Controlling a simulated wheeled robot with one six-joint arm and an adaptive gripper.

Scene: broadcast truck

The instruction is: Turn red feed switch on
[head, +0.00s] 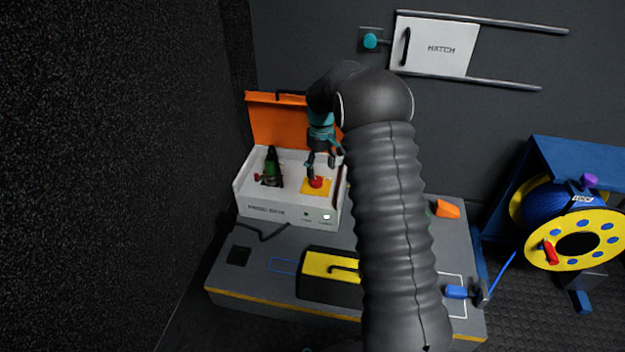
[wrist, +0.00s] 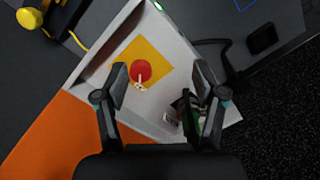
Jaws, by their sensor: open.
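A red round knob (head: 316,182) sits on a yellow square plate (head: 308,190) on the right side of a white box's top. In the wrist view the knob (wrist: 140,71) has a small pale mark and shows between my fingers, nearer the left one. My gripper (head: 322,158) is open and empty, pointing down above the knob; I cannot tell whether a fingertip touches it. Its fingers also frame the wrist view (wrist: 160,74). A green and black upright part (head: 271,167) stands at the left of the box, with a small red piece beside it. Which part is the feed switch is not readable.
A yellow-topped black case (head: 318,267), an orange wedge (head: 447,209) and a cable reel (head: 573,235) are nearby.

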